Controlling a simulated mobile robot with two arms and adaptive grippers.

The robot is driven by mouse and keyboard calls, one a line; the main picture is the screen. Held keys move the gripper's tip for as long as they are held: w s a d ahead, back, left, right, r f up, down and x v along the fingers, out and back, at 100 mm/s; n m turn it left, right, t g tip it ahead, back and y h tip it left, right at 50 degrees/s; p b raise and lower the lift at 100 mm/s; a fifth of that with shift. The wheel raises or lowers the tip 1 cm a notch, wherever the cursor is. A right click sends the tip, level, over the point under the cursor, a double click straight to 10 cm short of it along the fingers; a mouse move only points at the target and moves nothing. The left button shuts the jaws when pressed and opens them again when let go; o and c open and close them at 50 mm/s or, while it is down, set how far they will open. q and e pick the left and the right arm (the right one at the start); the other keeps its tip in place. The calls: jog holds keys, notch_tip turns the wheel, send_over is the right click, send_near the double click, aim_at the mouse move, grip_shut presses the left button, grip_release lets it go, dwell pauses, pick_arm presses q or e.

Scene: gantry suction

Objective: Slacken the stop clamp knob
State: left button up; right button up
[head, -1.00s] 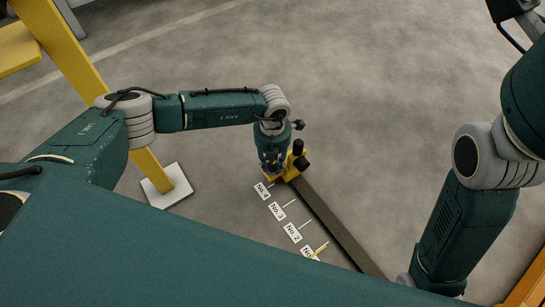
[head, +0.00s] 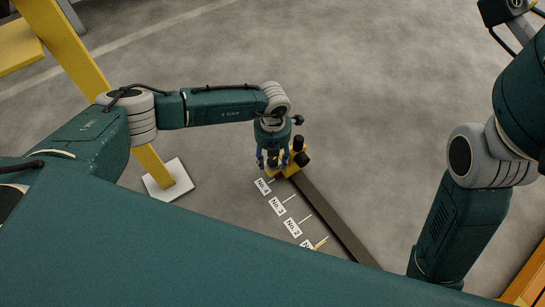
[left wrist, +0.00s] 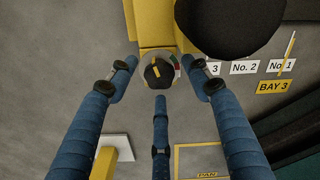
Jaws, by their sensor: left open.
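A black round knob with a yellow stripe (left wrist: 158,73) sits on a pale round dial with small red and green marks, beside a yellow block (left wrist: 150,22) in the left wrist view. I take it for the stop clamp knob. My left gripper (left wrist: 160,78) is open, its three blue fingers spread around the knob in the picture; no touch shows. In the head view my left gripper (head: 271,160) points down at the yellow block (head: 291,171) on the end of a dark rail (head: 335,222), hiding the striped knob there. My right gripper is out of view.
A larger black knob (left wrist: 230,22) rises close to the right finger. Labels such as No. 2 (left wrist: 244,68) and a BAY 3 sign (left wrist: 273,87) lie along the rail. A yellow post on a white base (head: 168,180) stands left; the floor beyond is clear.

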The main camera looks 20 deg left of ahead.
aim_at(273, 160)
pick_arm(q)
notch_tip(273, 160, up, 12)
dwell(0.5)
dwell(0.4)
